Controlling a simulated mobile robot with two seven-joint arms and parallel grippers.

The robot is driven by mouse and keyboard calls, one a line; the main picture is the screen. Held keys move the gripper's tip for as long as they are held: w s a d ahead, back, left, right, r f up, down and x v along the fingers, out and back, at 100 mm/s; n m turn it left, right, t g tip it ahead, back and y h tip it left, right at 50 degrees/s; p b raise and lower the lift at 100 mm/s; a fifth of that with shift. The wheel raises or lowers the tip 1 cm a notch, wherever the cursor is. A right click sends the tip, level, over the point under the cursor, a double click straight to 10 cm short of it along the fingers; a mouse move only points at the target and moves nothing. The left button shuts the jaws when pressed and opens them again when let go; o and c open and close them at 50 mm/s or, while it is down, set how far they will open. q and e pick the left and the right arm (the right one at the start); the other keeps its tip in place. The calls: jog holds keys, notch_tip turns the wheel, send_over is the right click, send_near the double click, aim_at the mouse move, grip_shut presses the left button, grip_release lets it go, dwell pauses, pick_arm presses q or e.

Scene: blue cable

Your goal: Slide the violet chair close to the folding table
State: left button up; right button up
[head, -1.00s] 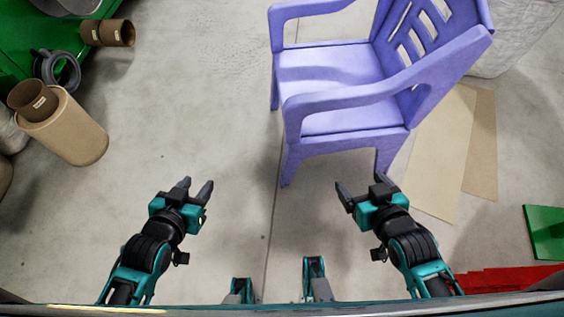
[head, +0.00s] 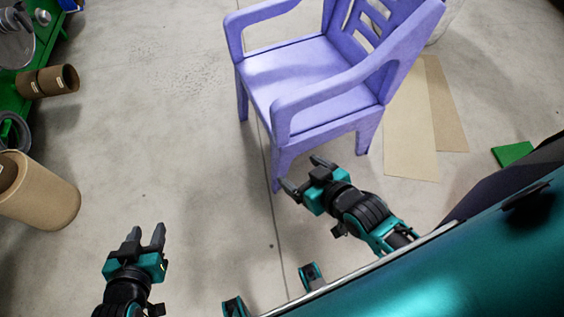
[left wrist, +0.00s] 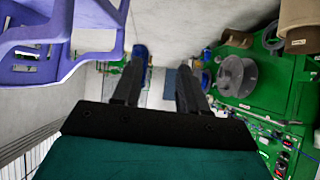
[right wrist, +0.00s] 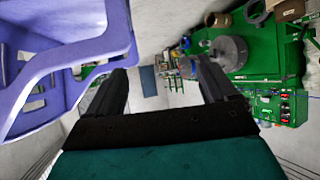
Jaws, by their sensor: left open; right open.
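The violet chair (head: 310,85) stands upright on the concrete floor at the top middle of the head view. Its slatted back is to the right and its seat opens to the left. It also shows at the left of the left wrist view (left wrist: 80,25) and of the right wrist view (right wrist: 75,60). My left gripper (head: 145,240) is open and empty over the floor, lower left of the chair. My right gripper (head: 305,175) is open and empty, near the chair's front legs in the picture; I cannot tell whether it touches. No folding table is recognisable in these views.
A brown cardboard tube (head: 45,190) stands at the left. Flat cardboard sheets (head: 410,130) lie right of the chair. The floor between tube and chair is clear.

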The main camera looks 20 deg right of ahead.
jog(key=w+a+f+t+y+b, duration=0.1)
jog(key=w+f+t+b, duration=0.1)
jog(key=w+f+b, duration=0.4)
jog(key=w+a+f+t+y+b, duration=0.15)
jog(key=f+b, duration=0.25)
jog(key=f, duration=0.5)
pick_arm(q)
jog(key=w+d+f+h+b, duration=0.1)
jog(key=d+f+b, duration=0.1)
jog(key=f+b, duration=0.3)
jog(key=w+d+f+b, duration=0.1)
jog(key=d+f+b, duration=0.2)
jog(key=f, duration=0.6)
jog(key=shift+w+d+f+h+b, duration=0.2)
jog(key=shift+f+h+b, duration=0.15)
jog(key=shift+b, duration=0.5)
pick_arm(e)
jog(key=w+d+f+m+t+h, duration=0.2)
jog(key=w+d+f+t+h, duration=0.1)
jog(key=w+d+f, duration=0.3)
notch_tip(320, 180, down, 4)
jog(key=d+h, duration=0.1)
jog(key=d, duration=0.1)
jog(key=shift+w+d+m+h, duration=0.35)
jog(key=shift+d+m, duration=0.05)
